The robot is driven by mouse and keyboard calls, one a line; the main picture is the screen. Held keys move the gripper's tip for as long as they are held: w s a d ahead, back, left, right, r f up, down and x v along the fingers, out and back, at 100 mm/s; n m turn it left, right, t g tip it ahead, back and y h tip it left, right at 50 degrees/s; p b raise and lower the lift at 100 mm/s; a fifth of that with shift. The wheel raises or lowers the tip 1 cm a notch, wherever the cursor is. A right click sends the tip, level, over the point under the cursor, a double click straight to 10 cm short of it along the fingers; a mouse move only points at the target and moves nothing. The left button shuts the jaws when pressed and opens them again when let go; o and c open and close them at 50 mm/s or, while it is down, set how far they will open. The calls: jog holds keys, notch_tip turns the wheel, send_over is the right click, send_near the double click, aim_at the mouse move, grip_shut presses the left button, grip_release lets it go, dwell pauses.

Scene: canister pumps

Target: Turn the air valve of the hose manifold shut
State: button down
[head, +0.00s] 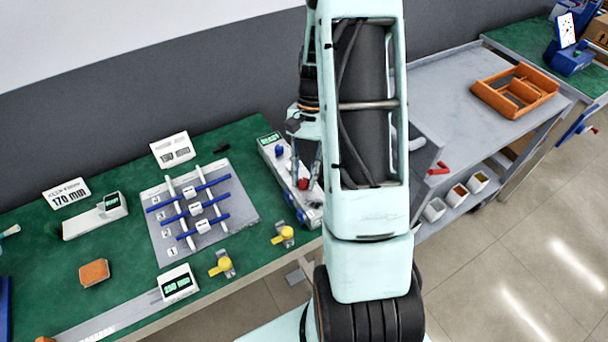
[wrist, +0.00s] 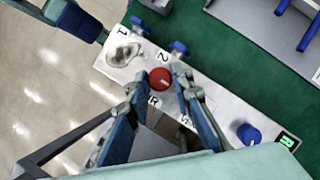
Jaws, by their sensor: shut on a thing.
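The hose manifold (head: 312,212) is a pale block at the right part of the green bench. In the wrist view the manifold (wrist: 205,112) carries labels "1" and "2", one ending in "R" and one starting "VE", both partly hidden. A round red knob (wrist: 160,79), which I take for the air valve, sits by the "R" label; it also shows in the head view (head: 303,184). My gripper (wrist: 163,84) is shut on the red knob, a finger on each side. The knob's turn angle cannot be told.
Blue valves (wrist: 180,48) stand close beyond the knob. A blue knob (wrist: 248,134) and a green display (wrist: 287,141) are at the manifold's other end. A grey board with blue rods (head: 237,222) lies left of the manifold. Yellow valves (head: 284,236) sit at the bench's front edge.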

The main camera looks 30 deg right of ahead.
jog(key=c, duration=1.7)
grip_release()
jog(key=v, duration=1.2)
